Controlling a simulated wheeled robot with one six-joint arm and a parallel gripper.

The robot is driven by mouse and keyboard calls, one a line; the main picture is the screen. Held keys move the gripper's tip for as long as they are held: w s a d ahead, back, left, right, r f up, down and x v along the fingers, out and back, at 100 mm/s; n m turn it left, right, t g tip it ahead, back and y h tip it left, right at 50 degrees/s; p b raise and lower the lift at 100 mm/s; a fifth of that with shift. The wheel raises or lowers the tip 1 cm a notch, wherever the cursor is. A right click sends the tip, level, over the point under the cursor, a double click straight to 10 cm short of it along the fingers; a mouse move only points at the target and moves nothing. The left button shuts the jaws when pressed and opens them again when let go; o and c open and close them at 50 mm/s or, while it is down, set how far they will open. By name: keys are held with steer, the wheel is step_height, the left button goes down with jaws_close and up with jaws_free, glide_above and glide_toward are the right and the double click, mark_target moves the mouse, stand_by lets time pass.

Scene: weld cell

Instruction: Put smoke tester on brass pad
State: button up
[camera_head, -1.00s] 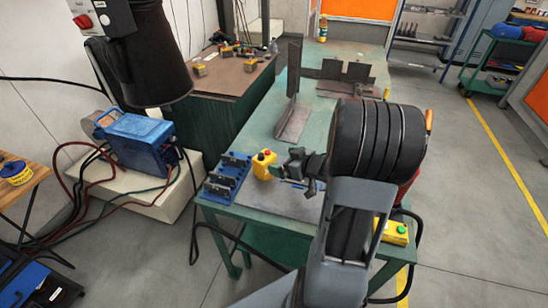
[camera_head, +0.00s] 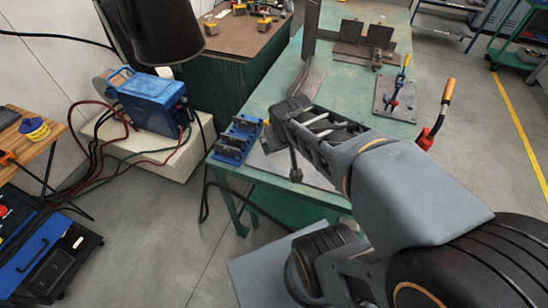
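My gripper (camera_head: 281,143) is dark and hangs over the near left end of the green table (camera_head: 262,99), just right of a blue slotted rack (camera_head: 238,139). My arm reaches in from the right and hides part of the table behind it. The fingers are small and dark here, and I cannot tell whether they are open or hold anything. I cannot pick out the smoke tester or a brass pad in this view. A flat grey-brown plate (camera_head: 318,174) lies on the table under my gripper, partly covered by my arm.
Angle steel pieces (camera_head: 363,42) stand at the back of the table. A plate with a toggle clamp (camera_head: 395,98) and an orange-handled tool (camera_head: 437,116) are at its right. A blue machine (camera_head: 150,100) stands left of the table.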

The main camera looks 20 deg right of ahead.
steer(key=s+a+g+y, duration=0.2)
steer(key=s+a, duration=0.2)
steer(key=a, duration=0.1)
steer(key=shift+s+n, duration=0.3)
steer(key=shift+r, duration=0.1)
